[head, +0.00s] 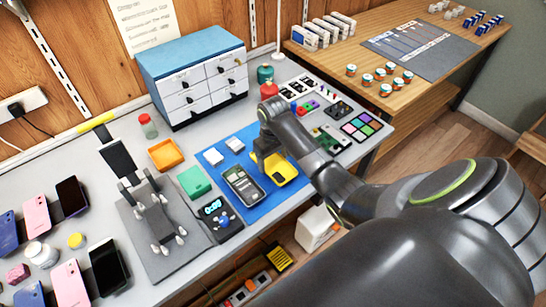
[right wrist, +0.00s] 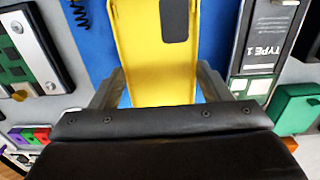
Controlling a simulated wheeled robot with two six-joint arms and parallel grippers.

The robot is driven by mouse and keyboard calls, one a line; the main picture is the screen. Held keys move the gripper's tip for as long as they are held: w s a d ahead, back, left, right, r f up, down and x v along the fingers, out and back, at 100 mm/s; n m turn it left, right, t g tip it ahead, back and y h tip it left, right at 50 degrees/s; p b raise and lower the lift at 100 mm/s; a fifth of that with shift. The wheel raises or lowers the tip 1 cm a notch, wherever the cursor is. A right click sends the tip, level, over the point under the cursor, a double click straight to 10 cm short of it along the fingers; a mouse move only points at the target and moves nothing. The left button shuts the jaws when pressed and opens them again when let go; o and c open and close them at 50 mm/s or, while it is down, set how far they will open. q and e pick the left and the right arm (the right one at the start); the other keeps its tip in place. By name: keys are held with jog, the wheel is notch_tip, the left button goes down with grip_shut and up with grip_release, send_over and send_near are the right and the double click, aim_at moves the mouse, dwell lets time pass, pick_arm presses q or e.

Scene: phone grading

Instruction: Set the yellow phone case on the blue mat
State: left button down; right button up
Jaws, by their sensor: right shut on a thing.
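The yellow phone case (head: 284,171) is over the blue mat (head: 262,207) in the head view, right of a grey device. It fills the upper middle of the right wrist view (right wrist: 152,70), with its dark camera cut-out near the top edge. My right gripper (head: 268,160) is shut on the case; one finger is at each side (right wrist: 158,88). Blue mat shows on both sides of the case in the wrist view (right wrist: 92,40). I cannot tell whether the case touches the mat. My left gripper is not in view.
The grey device marked TYPE 1 (head: 243,187) lies just left of the case. White blocks (head: 235,145) sit on the mat's back part. A green box (head: 194,182), an orange tray (head: 165,154) and a drawer cabinet (head: 200,82) stand nearby. Circuit boards (head: 330,140) lie to the right.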

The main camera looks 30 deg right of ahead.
jog(key=shift+p, duration=0.5)
dwell(0.3)
jog(key=shift+f, duration=0.1)
jog(key=o, duration=1)
jog(key=shift+o, duration=0.6)
jog(key=shift+r+p, duration=0.65)
jog(key=shift+p, duration=0.4)
jog(key=shift+r, duration=0.1)
notch_tip(320, 180, up, 7)
jog(key=p, duration=0.8)
jog(key=shift+p, duration=0.3)
